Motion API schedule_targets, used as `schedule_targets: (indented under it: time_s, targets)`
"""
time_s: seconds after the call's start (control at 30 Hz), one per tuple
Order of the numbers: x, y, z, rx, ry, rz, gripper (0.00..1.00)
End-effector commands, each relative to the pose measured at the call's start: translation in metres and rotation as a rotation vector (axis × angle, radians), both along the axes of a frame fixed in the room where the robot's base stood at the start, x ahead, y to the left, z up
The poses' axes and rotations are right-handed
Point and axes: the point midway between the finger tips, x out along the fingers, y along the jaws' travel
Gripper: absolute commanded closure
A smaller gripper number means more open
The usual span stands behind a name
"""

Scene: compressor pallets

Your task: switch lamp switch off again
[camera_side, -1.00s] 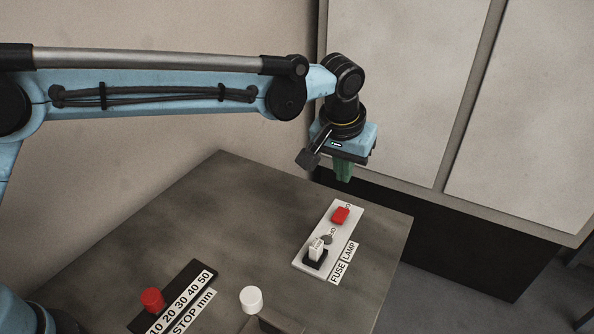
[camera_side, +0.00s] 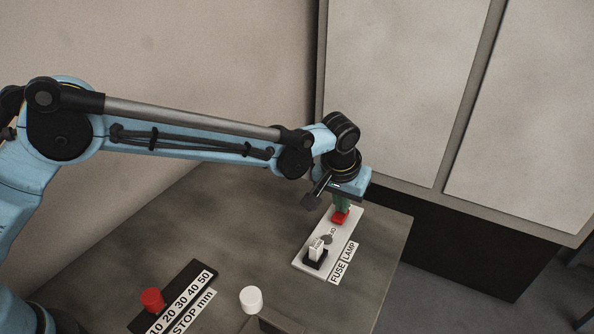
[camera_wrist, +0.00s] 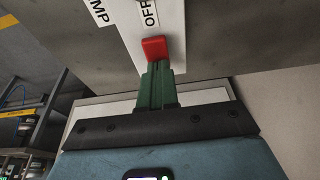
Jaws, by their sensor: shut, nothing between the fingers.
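The red lamp switch (camera_side: 340,217) sits at the far end of the white panel (camera_side: 302,263), by the LAMP label. It also shows in the wrist view (camera_wrist: 155,48), with lettering that seems to read OFF beside it. My gripper (camera_side: 341,205) is shut and empty, pointing down. Its green fingers (camera_wrist: 158,88) are right at the red switch, and their tips overlap its edge in the wrist view. I cannot tell whether they touch it or sit just above. Which way the switch is set is unclear.
A white fuse (camera_side: 316,248) stands in a black holder on the same panel. A red knob (camera_side: 152,299) on a black STOP mm scale and a white cylinder (camera_side: 251,299) stand nearer the front. The table (camera_side: 215,225) is bare at left; cabinets (camera_side: 400,90) rise behind.

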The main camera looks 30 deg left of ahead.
Motion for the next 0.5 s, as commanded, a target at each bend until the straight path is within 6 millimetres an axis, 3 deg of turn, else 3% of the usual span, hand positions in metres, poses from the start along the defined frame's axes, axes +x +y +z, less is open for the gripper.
schedule_targets:
  time_s: [0.5]
  targets:
    - [0.0012, -0.0006, -0.0067, 0.000, 0.063, 0.001, 1.00]
